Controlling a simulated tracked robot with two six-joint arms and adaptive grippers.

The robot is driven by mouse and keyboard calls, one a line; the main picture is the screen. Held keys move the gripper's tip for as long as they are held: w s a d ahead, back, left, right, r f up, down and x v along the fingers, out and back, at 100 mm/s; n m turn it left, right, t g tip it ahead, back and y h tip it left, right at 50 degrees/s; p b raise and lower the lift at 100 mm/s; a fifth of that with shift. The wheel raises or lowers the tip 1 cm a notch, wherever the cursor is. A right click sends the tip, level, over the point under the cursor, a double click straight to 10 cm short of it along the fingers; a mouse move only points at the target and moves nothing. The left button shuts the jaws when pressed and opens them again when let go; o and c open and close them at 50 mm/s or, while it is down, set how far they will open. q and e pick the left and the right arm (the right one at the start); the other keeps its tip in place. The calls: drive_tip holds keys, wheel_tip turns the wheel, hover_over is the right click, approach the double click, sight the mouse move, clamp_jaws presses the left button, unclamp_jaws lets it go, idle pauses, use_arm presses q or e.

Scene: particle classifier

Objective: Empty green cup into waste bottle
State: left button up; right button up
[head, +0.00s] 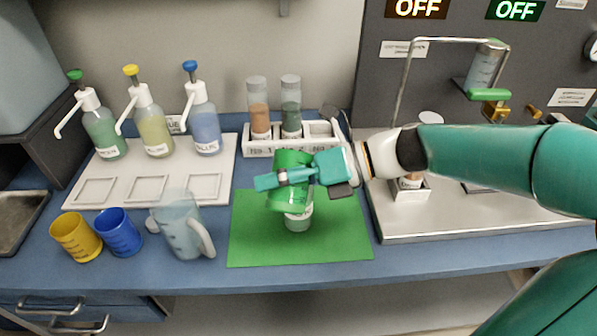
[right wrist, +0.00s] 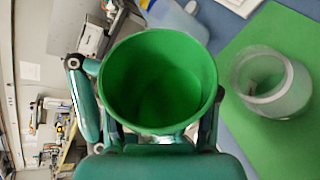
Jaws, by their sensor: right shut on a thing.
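My right gripper (head: 290,178) is shut on the green cup (head: 290,200), with a teal finger across the cup's near side. The cup is held above the green mat and looks slightly tilted. In the right wrist view the cup (right wrist: 158,82) shows its open mouth and green inside; I cannot tell whether anything is in it. A clear bottle (head: 298,220) with a pale label stands on the mat just below the cup, partly hidden by it. In the right wrist view the bottle (right wrist: 270,85) is open-mouthed, right of the cup and apart from it. My left gripper is out of view.
A clear jug (head: 180,228) stands left of the green mat (head: 340,245), with blue (head: 118,232) and yellow (head: 75,236) cups further left. Pump bottles stand on a white tray (head: 205,185) behind. A rack (head: 255,148) with two sample tubes is behind the mat. A metal-framed apparatus (head: 400,238) stands right.

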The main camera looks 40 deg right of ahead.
drive_tip(key=shift+w+f, duration=0.1)
drive_tip(key=shift+f+m+y, duration=0.15)
drive_tip(key=shift+m+y, duration=0.15)
drive_tip(key=shift+r+m+y, duration=0.3)
drive_tip(key=shift+r+m, duration=0.15)
drive_tip(key=shift+m, duration=0.15)
idle(0.8)
drive_tip(key=shift+r+m+g+y, duration=0.4)
drive_tip(key=shift+r+m, duration=0.05)
drive_tip(key=shift+m, duration=0.25)
idle(1.2)
drive_tip(key=shift+w+d+r+m+y+p, duration=0.15)
drive_tip(key=shift+r+m+y+p, duration=0.3)
drive_tip(key=shift+p, duration=1.2)
drive_tip(key=shift+w+d+r+m+y+p, duration=0.2)
drive_tip(key=shift+m+p, duration=0.35)
drive_tip(key=shift+p, duration=1.1)
idle(1.0)
